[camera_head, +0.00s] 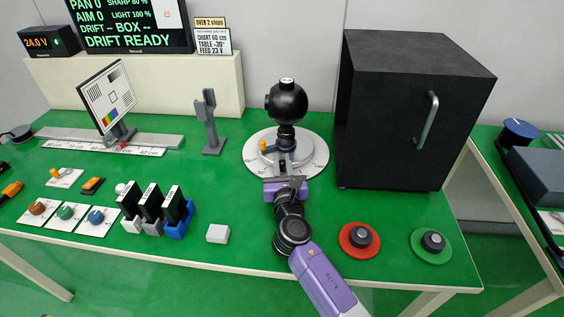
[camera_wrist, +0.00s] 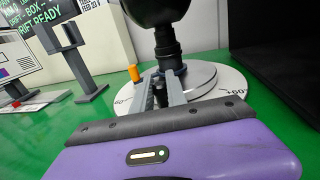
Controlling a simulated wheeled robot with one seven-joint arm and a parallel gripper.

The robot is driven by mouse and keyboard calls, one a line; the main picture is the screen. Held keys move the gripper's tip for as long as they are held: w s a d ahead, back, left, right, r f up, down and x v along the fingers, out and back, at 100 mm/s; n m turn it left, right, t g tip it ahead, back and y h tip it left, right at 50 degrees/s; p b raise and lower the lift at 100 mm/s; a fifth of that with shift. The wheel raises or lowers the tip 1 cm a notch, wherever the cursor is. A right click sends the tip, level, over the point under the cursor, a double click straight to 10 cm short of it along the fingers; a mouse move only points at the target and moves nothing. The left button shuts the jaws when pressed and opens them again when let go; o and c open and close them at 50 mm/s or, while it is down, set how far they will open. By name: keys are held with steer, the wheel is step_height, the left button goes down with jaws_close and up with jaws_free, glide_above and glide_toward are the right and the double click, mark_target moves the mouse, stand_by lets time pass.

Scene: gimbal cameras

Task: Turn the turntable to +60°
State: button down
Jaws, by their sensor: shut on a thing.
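The turntable is a pale round plate (camera_head: 318,152) with a degree scale on its rim. It carries a black ball-shaped head (camera_head: 287,101) on a dark post, with an orange knob (camera_head: 263,145) at its left. In the wrist view, the plate (camera_wrist: 208,78) shows a +60° mark at right and a 60 mark at left. My gripper (camera_head: 287,164) reaches in from the front, low over the plate. In the wrist view, my gripper (camera_wrist: 160,90) has its grey fingers closed on a dark part below the post. The fingers partly hide this part.
A large black box (camera_head: 385,120) with a handle stands close to the turntable's right. A grey forked stand (camera_head: 209,125) and a test chart (camera_head: 108,96) are at left. Red (camera_head: 359,240) and green (camera_head: 431,244) dials sit front right. The screen (camera_head: 130,22) reads DRIFT READY.

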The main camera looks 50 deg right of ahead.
steer(key=shift+s, duration=0.1)
stand_by(0.3)
steer(key=shift+s+d+p, duration=0.65)
steer(key=shift+s+d, duration=0.05)
steer(key=shift+d, duration=0.05)
steer(key=shift+s+d+p, duration=0.55)
steer(key=shift+s+d, duration=0.15)
steer(key=shift+d, duration=0.3)
steer(key=shift+s+d+p, duration=0.2)
steer(key=shift+s+d, duration=0.05)
steer(key=shift+d, duration=0.3)
steer(key=shift+s+d+p, duration=0.15)
steer(key=shift+s+d, duration=0.05)
steer(key=shift+d, duration=0.3)
steer(key=shift+s+d, duration=0.2)
steer(key=shift+d, duration=0.8)
steer(key=c, duration=1.3)
jaws_free()
steer(key=shift+c, duration=0.2)
